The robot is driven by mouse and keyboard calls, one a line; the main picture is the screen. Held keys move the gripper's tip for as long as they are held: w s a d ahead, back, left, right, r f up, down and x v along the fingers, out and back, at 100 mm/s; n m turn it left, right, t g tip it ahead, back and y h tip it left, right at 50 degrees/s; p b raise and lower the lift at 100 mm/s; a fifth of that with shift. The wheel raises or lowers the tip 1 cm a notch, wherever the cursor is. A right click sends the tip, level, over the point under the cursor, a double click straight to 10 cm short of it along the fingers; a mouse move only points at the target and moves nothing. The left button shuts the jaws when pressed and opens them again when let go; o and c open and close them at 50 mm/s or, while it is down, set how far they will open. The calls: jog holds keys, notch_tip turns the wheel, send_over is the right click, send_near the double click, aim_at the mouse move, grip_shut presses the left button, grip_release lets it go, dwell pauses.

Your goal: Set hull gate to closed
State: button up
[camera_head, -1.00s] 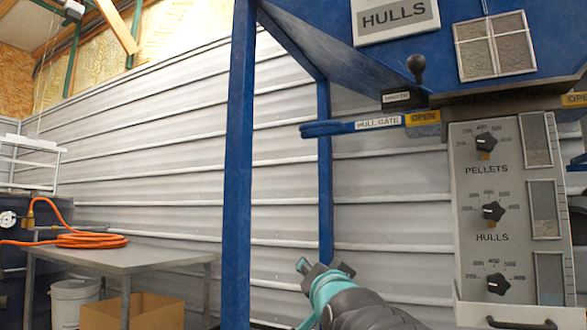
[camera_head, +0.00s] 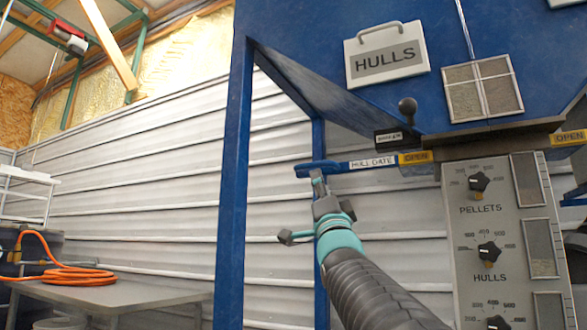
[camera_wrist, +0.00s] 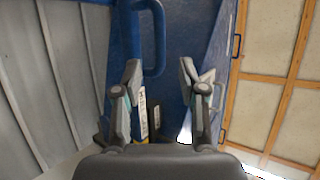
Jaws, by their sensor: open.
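The hull gate (camera_head: 345,165) is a flat blue slide handle with a looped left end, sticking out left from under the blue hopper. It bears a white HULL GATE label and a yellow OPEN label (camera_head: 414,157) beside the hopper. My gripper (camera_head: 318,185) is just below the looped end, pointing up, its jaws apart and empty. In the wrist view, the blue handle loop (camera_wrist: 160,45) shows ahead between the open fingertips (camera_wrist: 160,75), nearer the left finger. Whether a finger touches the handle I cannot tell.
The blue hopper (camera_head: 300,75) with a HULLS sign hangs above, a black-knobbed lever (camera_head: 408,110) under it. A grey dial panel (camera_head: 485,250) is on the right, a blue post (camera_head: 232,200) left of my arm. A grey table (camera_head: 110,293) with an orange hose stands far left.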

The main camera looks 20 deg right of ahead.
aim_at(315, 167)
jog(key=p+x, duration=0.3)
jog(key=x, duration=0.5)
jog(key=shift+w+r, duration=0.2)
jog(key=shift+r, duration=0.05)
grip_shut()
